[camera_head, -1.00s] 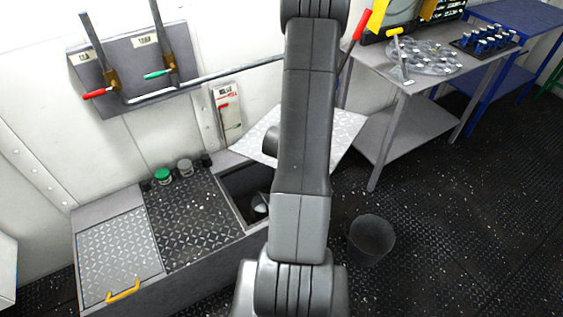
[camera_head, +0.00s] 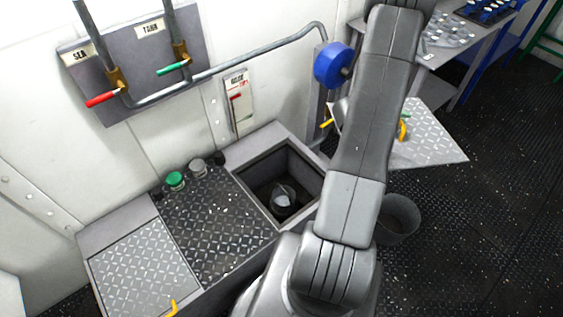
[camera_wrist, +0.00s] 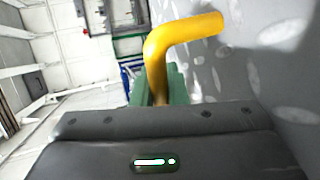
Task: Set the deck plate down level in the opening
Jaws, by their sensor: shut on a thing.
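The deck plate (camera_head: 435,142) is a bright diamond-tread panel, held in the air right of the opening and partly hidden behind my arm. Its underside or face also fills the right of the wrist view (camera_wrist: 270,50). My gripper (camera_wrist: 166,88) is shut on the plate's yellow handle (camera_wrist: 180,38); the green jaw pads show around its lower end. In the head view my arm hides most of the grip. The opening (camera_head: 246,186) is a dark square recess in the grey raised bench, uncovered, with a pale round object (camera_head: 283,198) down inside.
A dark tread panel (camera_head: 215,220) and a lighter plate (camera_head: 140,262) lie left of the opening. A green cap (camera_head: 175,179) stands on the bench's back edge. A bucket (camera_head: 398,220) stands right on the floor.

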